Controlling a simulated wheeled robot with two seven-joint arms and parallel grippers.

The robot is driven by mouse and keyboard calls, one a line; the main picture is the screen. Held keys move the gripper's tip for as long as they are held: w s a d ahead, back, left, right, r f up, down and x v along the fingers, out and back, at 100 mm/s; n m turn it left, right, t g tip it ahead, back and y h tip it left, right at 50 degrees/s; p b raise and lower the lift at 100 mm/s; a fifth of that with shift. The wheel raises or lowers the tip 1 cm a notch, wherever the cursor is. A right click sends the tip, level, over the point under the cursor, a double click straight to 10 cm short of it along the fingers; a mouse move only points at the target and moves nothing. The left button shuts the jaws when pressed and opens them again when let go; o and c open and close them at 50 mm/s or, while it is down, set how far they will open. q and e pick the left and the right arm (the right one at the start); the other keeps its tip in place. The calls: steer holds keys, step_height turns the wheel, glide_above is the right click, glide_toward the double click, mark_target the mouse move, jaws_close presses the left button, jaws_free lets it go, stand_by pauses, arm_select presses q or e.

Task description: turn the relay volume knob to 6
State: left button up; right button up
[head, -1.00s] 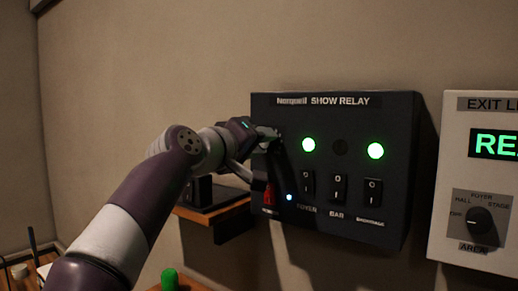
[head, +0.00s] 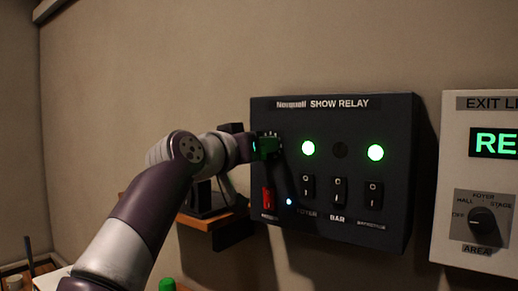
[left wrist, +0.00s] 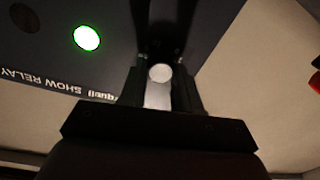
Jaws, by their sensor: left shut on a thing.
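The dark SHOW RELAY box (head: 390,115) is mounted on the wall right of my left arm. My left gripper (head: 272,146) is at the upper left of its face, left of the left green lamp (head: 308,148). The left wrist view shows the box upside down, with the gripper (left wrist: 160,75) shut on a small pale round-topped part, which I take as the volume knob (left wrist: 160,73). In the head view the gripper hides the knob. No scale or pointer reading is legible. My right gripper is not in view.
A red switch (head: 268,198) and a small blue light (head: 289,201) sit below the gripper. Three black rocker switches, including BAR (head: 339,191), line the lower face. An EXIT panel (head: 450,150) is at right. A wooden shelf (head: 222,222) is left of the box.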

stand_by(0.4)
arm_select(q)
steer(key=o, duration=1.1)
steer(key=shift+c, duration=0.2)
steer(key=b+v, duration=0.6)
steer(key=v, duration=0.6)
steer(key=shift+s+b, duration=0.3)
steer(key=shift+a, duration=0.1)
